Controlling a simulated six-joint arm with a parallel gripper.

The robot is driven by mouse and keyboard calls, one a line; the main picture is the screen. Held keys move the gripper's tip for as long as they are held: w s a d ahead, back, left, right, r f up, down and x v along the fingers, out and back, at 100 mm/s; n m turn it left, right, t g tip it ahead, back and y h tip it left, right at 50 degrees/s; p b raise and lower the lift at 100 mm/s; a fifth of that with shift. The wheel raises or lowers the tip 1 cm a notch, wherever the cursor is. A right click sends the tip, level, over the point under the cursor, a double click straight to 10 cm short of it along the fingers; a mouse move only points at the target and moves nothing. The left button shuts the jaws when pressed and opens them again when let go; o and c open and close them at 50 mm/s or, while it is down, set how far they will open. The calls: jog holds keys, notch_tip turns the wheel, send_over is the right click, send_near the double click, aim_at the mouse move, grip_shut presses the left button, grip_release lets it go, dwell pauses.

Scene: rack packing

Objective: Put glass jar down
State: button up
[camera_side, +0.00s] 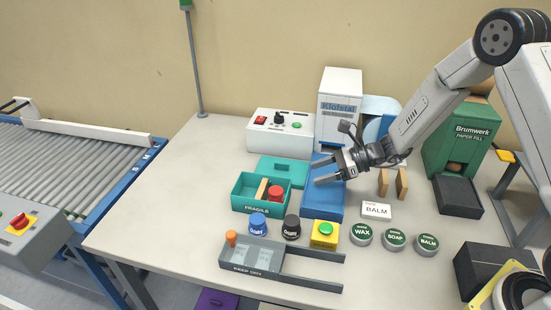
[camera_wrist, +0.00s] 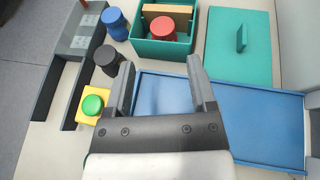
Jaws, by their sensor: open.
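My gripper (camera_side: 318,172) is open above the blue tray (camera_side: 322,207), with nothing between its fingers; the wrist view shows the same open fingers (camera_wrist: 158,75). The teal box (camera_side: 240,200) marked FRAGILE stands left of the tray. Inside it a red-lidded jar (camera_side: 276,193) stands beside a tan divider (camera_side: 262,189); the jar also shows in the wrist view (camera_wrist: 163,28), clear of the fingers. A blue-lidded jar (camera_side: 258,224) and a black-lidded jar (camera_side: 291,227) stand on the table in front. No jar is labelled as glass.
A grey KEEP DRY rack (camera_side: 262,279) lies at the front. A yellow block with a green button (camera_side: 325,234) and several green-topped tins (camera_side: 361,234) stand near it. The teal lid (camera_side: 283,168) lies behind the box. White machines (camera_side: 340,105) stand at the back.

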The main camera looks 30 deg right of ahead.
jog(key=shift+s+a+n+g, duration=0.3)
jog(key=shift+s+n+g, duration=0.1)
jog(key=shift+s+n, duration=0.15)
jog(key=s+n+g+h, duration=0.2)
jog(key=s+n, duration=0.2)
jog(key=s+d+n+g+h, duration=0.1)
jog(key=s+n+g+h, duration=0.1)
jog(key=s+n, duration=0.2)
jog(key=s+n+g+h, duration=0.1)
jog(key=s+n+h, duration=0.1)
jog(key=s+n, duration=0.3)
jog(key=shift+s+d+r+g+h, duration=0.15)
jog(key=shift+s+d+g, duration=0.05)
jog(key=shift+s, duration=0.15)
jog(key=shift+s+d+r+g+h, duration=0.15)
jog(key=shift+s+g, duration=0.05)
jog(key=shift+s, duration=0.15)
jog(key=s+d+r+n+t+h, duration=0.2)
jog(key=s+d+n+h, duration=0.2)
jog(key=n, duration=0.6)
jog(key=shift+d+r+h, duration=0.2)
jog(key=shift+r+h, duration=0.2)
